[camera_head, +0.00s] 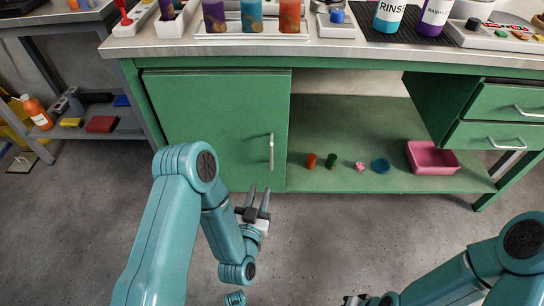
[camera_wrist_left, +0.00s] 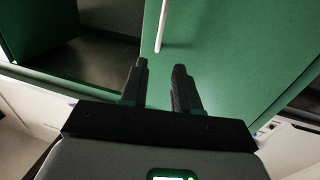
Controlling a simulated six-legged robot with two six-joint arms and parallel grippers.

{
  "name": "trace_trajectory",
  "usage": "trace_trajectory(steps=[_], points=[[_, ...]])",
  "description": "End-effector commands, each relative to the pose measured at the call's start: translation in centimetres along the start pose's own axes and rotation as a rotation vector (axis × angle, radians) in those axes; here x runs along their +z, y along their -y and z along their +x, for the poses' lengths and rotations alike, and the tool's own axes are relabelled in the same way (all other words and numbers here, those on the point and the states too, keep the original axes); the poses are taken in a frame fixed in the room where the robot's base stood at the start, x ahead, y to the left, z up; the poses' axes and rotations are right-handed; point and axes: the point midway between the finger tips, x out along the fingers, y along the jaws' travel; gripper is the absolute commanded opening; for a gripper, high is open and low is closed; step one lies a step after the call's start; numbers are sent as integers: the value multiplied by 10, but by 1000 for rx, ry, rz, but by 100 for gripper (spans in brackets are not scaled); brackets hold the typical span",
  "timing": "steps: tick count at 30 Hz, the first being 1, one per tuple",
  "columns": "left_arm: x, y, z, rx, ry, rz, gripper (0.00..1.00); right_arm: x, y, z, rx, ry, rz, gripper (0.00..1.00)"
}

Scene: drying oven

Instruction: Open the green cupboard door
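The green cupboard door (camera_head: 220,125) is closed under the left part of the bench, with a vertical metal handle (camera_head: 271,152) near its right edge. My left gripper (camera_head: 257,194) is below and slightly left of the handle, apart from it. In the left wrist view the two fingers (camera_wrist_left: 160,70) are spread and empty, and the handle (camera_wrist_left: 161,28) stands ahead of them against the green door (camera_wrist_left: 230,60). My right arm shows at the lower right of the head view; its gripper is mostly cut off by the lower edge.
Right of the door is an open green shelf (camera_head: 340,182) with small items and a pink bin (camera_head: 432,158). Green drawers (camera_head: 500,118) are farther right. Bottles and trays stand on the benchtop (camera_head: 340,52). The grey floor before the door is clear.

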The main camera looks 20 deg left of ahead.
Motion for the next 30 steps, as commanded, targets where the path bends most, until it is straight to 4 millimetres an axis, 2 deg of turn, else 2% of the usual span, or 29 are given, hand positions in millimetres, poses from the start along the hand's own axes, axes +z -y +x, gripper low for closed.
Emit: trace_trajectory(steps=[3, 8, 10, 21, 25, 30], points=[[-9, 0, 8, -1, -1, -1, 31, 1, 8, -20, 0, 2, -3, 0], [-12, 0, 23, 0, 1, 1, 31, 4, 20, -49, -1, 8, -9, 0], [-1, 0, 41, 1, -8, 2, 31, 4, 15, -36, -1, 8, -10, 0], [0, 0, 126, 3, -6, 1, 31, 4, 9, -19, -1, 8, -9, 0], [0, -1, 146, 3, -3, 0, 31, 4, 8, -15, -1, 8, -9, 0], [-2, -1, 158, 3, -2, 0, 31, 4, 7, -13, -1, 8, -9, 0]])
